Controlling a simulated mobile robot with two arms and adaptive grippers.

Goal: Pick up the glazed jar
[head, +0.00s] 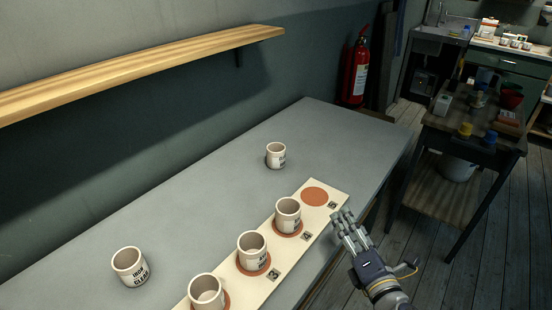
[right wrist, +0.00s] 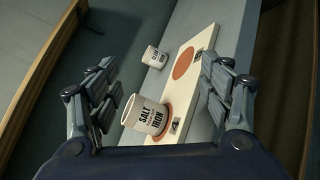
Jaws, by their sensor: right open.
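Several white jars with dark lettering stand on the grey table; I cannot tell which one the task means by the glazed jar. Another jar (head: 276,153) stands off the board, farther back, and shows in the right wrist view (right wrist: 154,58). My right gripper (head: 346,218) is open and empty at the board's right edge, with the SALT IRON jar ahead between its fingers, apart from them.
Two more jars (head: 252,250) (head: 206,293) stand on discs nearer the front. A jar reading IRON CLEAR (head: 130,266) stands off the board at left. The red disc (head: 314,197) by the far mark is bare. A wooden shelf (head: 150,70) overhangs the table's back.

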